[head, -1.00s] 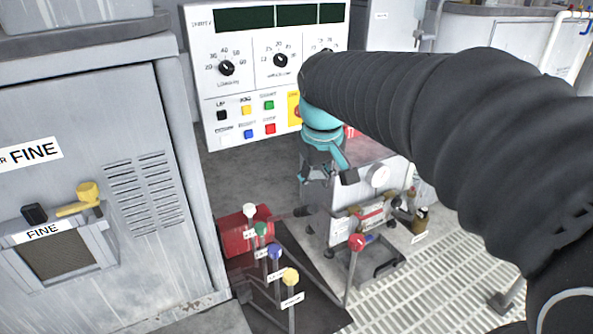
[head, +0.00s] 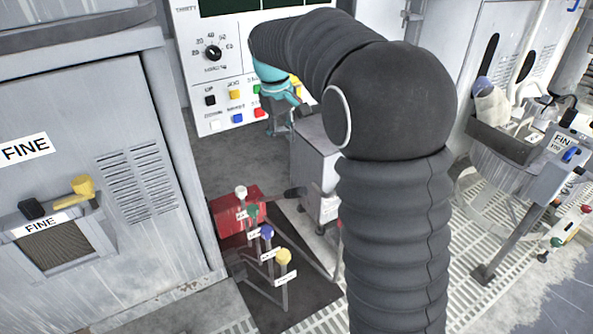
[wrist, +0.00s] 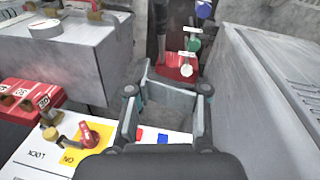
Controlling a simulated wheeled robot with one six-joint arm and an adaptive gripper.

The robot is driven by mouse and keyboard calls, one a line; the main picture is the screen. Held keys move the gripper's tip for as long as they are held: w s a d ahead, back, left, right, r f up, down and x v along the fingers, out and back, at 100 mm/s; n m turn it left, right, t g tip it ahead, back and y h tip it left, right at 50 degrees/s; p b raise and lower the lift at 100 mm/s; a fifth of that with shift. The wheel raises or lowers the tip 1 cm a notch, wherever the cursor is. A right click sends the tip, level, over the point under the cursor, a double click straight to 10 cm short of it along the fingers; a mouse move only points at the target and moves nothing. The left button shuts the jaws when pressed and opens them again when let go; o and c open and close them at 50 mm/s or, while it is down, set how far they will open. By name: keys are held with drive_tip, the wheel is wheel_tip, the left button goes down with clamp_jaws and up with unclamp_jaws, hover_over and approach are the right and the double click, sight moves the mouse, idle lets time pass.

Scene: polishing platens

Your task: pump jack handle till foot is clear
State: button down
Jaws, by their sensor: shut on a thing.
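A red jack body (head: 232,208) sits on the dark floor plate beside the cabinet. A dark-tipped lever (head: 293,193), which looks like the jack handle, sticks out to its right. My gripper (head: 279,130) hangs in front of the control panel, above the lever tip and apart from it in the head view. In the wrist view its fingers (wrist: 168,103) show large and grey, with the red jack (wrist: 182,66) beyond them. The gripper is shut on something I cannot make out. The foot is not identifiable.
Levers with white, green, blue and yellow knobs (head: 284,257) stand in front of the jack. A grey cabinet (head: 128,130) bounds the left. The button panel (head: 222,118) is behind my gripper. A grey box (wrist: 80,55) is close by in the wrist view.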

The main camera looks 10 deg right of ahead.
drive_tip(key=b, duration=0.2)
hover_over(297, 188)
drive_tip(key=w+a, duration=0.1)
drive_tip(key=w, duration=0.1)
drive_tip(key=f, duration=1)
drive_tip(key=shift+w+a+f, duration=0.15)
drive_tip(key=shift+a+f, duration=0.05)
drive_tip(key=shift+s+d+f, duration=0.6)
drive_tip(key=shift+s+f, duration=0.3)
drive_tip(key=shift+s, duration=0.05)
drive_tip(key=shift+s+d+f, duration=0.15)
drive_tip(key=shift+s+f, duration=0.05)
drive_tip(key=shift+s, duration=0.05)
